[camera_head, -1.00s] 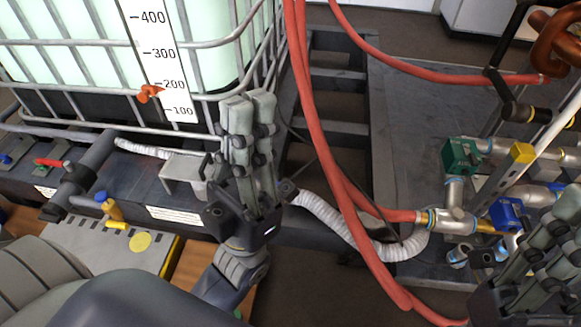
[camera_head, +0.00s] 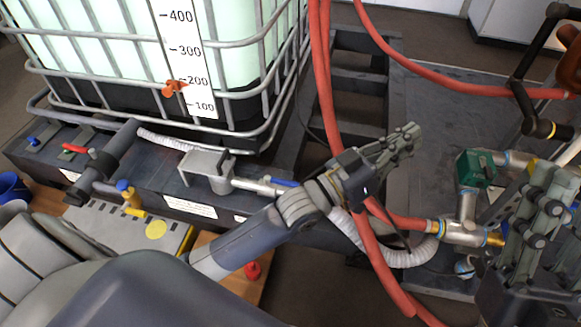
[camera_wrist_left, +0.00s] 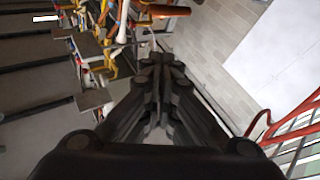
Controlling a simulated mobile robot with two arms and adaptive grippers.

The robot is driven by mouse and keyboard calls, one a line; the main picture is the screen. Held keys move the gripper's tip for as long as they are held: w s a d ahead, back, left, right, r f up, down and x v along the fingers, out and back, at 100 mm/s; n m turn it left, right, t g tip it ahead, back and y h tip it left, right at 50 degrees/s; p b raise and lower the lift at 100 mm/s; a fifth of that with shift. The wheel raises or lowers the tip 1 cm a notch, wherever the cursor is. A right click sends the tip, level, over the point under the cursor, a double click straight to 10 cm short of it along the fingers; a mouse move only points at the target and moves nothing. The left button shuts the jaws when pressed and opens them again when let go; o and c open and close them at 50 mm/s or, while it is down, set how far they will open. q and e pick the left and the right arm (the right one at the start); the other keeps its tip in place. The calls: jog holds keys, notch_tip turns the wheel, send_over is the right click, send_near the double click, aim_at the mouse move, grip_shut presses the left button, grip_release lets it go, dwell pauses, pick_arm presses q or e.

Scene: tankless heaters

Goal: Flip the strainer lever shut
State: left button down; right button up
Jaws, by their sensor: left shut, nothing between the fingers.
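My left gripper (camera_head: 412,134) is shut and empty. Its fingers point right in the head view, past the red hoses and towards the pipework. Its shut fingers also show in the left wrist view (camera_wrist_left: 158,64). A blue lever (camera_head: 285,182) lies along a pipe beside the grey bracket, just left of my left wrist. A green valve block (camera_head: 476,169) and a metal pipe tee (camera_head: 460,232) stand right of the left gripper, apart from it. I cannot tell which part is the strainer lever. My right gripper (camera_head: 548,180) stands at the lower right and covers part of the pipework.
Red hoses (camera_head: 327,90) hang across the middle, close to my left gripper. A white corrugated hose (camera_head: 405,258) runs below to the tee. A caged tank (camera_head: 120,60) fills the upper left.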

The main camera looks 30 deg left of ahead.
pick_arm(q)
jog(key=w+a+f+n+g+y+p, duration=0.1)
jog(key=w+a+f+g+y, duration=0.25)
jog(key=f, duration=0.45)
jog(key=w+a+f+n+g+y+p, duration=0.1)
jog(key=w+a+f+g+y, duration=0.1)
jog(key=w+f+g, duration=0.45)
jog(key=s+a+f+n+g+y, duration=0.1)
jog(key=a+f+y, duration=0.1)
jog(key=a, duration=0.5)
jog(key=s+a+f+n+g+y+p, duration=0.1)
jog(key=a+f+n+g+y, duration=0.1)
jog(key=a, duration=0.6)
jog(key=s+a+f+n+g+y, duration=0.1)
jog(key=a+f+n+y, duration=0.1)
jog(key=a+f+y, duration=0.2)
jog(key=a, duration=0.3)
jog(key=shift+a+f, duration=0.15)
pick_arm(e)
jog(key=w+a+f+g+h, duration=0.1)
jog(key=w+f+g+h, duration=0.1)
jog(key=w+f+g, duration=0.2)
jog(key=w+g, duration=0.1)
jog(key=w, duration=0.2)
jog(key=shift+f, duration=0.35)
